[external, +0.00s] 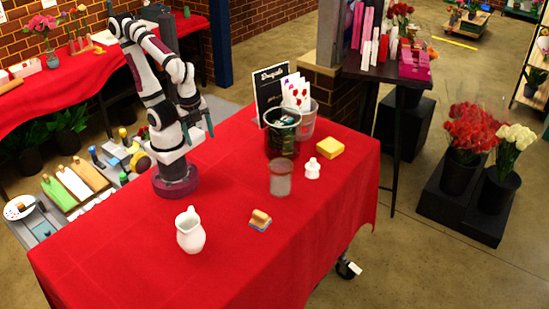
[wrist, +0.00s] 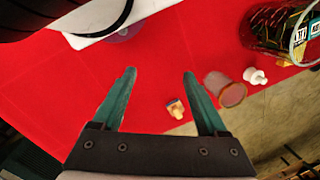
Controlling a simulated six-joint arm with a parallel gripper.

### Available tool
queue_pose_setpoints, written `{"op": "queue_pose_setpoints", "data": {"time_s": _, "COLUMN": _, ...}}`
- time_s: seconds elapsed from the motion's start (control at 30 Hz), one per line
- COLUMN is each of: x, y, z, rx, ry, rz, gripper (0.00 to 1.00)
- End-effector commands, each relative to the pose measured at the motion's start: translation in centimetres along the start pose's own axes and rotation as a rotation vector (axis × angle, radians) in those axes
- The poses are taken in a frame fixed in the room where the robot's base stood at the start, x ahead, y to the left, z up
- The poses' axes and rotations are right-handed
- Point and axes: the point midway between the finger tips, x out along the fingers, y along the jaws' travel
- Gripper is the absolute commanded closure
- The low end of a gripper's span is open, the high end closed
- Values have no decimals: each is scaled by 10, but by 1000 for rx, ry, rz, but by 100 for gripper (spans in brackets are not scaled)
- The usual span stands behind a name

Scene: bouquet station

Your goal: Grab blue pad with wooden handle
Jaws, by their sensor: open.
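The blue pad with a wooden handle (external: 260,219) lies on the red table near its front edge, to the right of a white pitcher. Its tan handle faces up and a thin blue base shows beneath. My gripper (wrist: 158,80) is open and empty. In the external view my gripper (external: 198,133) is raised above the table at the back left, well apart from the pad.
A white pitcher (external: 190,231) stands left of the pad. A translucent cup (external: 281,178), a small white bottle (external: 313,168), a yellow sponge (external: 330,149) and a dark glass vase (external: 282,138) stand behind and right. The red tablecloth (external: 130,240) is bare at the left.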

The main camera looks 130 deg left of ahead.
Motion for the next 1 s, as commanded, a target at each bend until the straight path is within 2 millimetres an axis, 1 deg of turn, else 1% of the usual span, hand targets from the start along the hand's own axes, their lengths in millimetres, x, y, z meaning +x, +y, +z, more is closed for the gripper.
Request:
{"op": "queue_pose_setpoints", "data": {"time_s": 0.03, "x": 0, "y": 0, "z": 0, "rx": 0, "ry": 0, "rz": 0, "gripper": 13}}
{"op": "queue_pose_setpoints", "data": {"time_s": 0.07, "x": 0, "y": 0, "z": 0, "rx": 0, "ry": 0, "rz": 0, "gripper": 8}}
{"op": "queue_pose_setpoints", "data": {"time_s": 0.1, "x": 0, "y": 0, "z": 0, "rx": 0, "ry": 0, "rz": 0, "gripper": 5}}
{"op": "queue_pose_setpoints", "data": {"time_s": 0.37, "x": -1, "y": -1, "z": -1, "rx": 6, "ry": -6, "rz": 0, "gripper": 5}}
{"op": "queue_pose_setpoints", "data": {"time_s": 0.47, "x": -9, "y": -10, "z": -17, "rx": 71, "ry": -73, "rz": -4, "gripper": 5}}
{"op": "queue_pose_setpoints", "data": {"time_s": 0.57, "x": -19, "y": -27, "z": -58, "rx": 211, "ry": -217, "rz": -29, "gripper": 5}}
{"op": "queue_pose_setpoints", "data": {"time_s": 0.6, "x": -20, "y": -32, "z": -80, "rx": 276, "ry": -285, "rz": -48, "gripper": 5}}
{"op": "queue_pose_setpoints", "data": {"time_s": 0.67, "x": -15, "y": -36, "z": -117, "rx": 376, "ry": -388, "rz": -87, "gripper": 5}}
{"op": "queue_pose_setpoints", "data": {"time_s": 0.7, "x": -8, "y": -36, "z": -142, "rx": 443, "ry": -458, "rz": -119, "gripper": 5}}
{"op": "queue_pose_setpoints", "data": {"time_s": 0.77, "x": 8, "y": -30, "z": -182, "rx": 545, "ry": -560, "rz": -179, "gripper": 5}}
{"op": "queue_pose_setpoints", "data": {"time_s": 0.8, "x": 22, "y": -23, "z": -206, "rx": 608, "ry": -626, "rz": -223, "gripper": 5}}
{"op": "queue_pose_setpoints", "data": {"time_s": 0.83, "x": 33, "y": -16, "z": -222, "rx": 654, "ry": -673, "rz": -258, "gripper": 5}}
{"op": "queue_pose_setpoints", "data": {"time_s": 0.87, "x": 46, "y": -9, "z": -236, "rx": 696, "ry": -717, "rz": -294, "gripper": 5}}
{"op": "queue_pose_setpoints", "data": {"time_s": 0.9, "x": 62, "y": 1, "z": -253, "rx": 748, "ry": -767, "rz": -339, "gripper": 5}}
{"op": "queue_pose_setpoints", "data": {"time_s": 1.0, "x": 96, "y": 22, "z": -279, "rx": 843, "ry": -862, "rz": -437, "gripper": 5}}
